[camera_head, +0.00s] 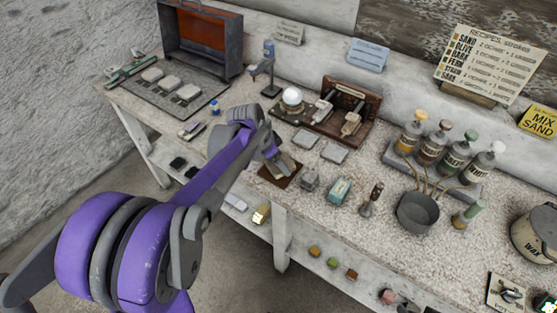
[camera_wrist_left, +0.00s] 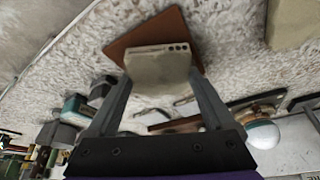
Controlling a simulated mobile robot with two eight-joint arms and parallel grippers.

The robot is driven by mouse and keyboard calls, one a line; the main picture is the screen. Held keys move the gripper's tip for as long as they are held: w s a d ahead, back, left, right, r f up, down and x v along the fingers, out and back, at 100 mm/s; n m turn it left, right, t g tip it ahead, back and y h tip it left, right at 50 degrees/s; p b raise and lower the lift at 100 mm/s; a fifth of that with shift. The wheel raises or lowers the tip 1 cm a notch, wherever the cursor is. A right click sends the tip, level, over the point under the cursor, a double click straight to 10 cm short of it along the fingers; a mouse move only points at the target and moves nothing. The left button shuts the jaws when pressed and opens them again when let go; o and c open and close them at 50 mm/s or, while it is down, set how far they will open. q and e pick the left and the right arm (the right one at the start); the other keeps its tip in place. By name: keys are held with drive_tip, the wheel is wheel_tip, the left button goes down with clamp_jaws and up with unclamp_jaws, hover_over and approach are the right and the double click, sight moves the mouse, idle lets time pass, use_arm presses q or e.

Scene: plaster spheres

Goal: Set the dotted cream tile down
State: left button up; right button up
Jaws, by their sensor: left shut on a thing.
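The dotted cream tile (camera_wrist_left: 158,66) is between the fingers of my left gripper (camera_wrist_left: 160,85) in the left wrist view. Small dark dots show along its far edge. A brown square pad (camera_wrist_left: 150,32) lies beyond the tile, which overlaps it in that view. In the head view the tile (camera_head: 287,163) is partly hidden by my left gripper (camera_head: 279,159), over the brown pad (camera_head: 270,175) near the bench's front edge. I cannot tell whether the tile touches the pad. My right gripper is in neither view.
A small grey block (camera_head: 309,179) and a teal-and-white box (camera_head: 339,190) stand close to the right. A dark pot (camera_head: 418,212) is further right.

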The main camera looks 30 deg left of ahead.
use_arm(q)
drive_tip(key=shift+f, duration=0.3)
drive_tip(key=o, duration=1.3)
drive_tip(key=shift+o, duration=0.2)
drive_tip(key=shift+r+p, duration=1.25)
drive_tip(key=shift+r, duration=0.8)
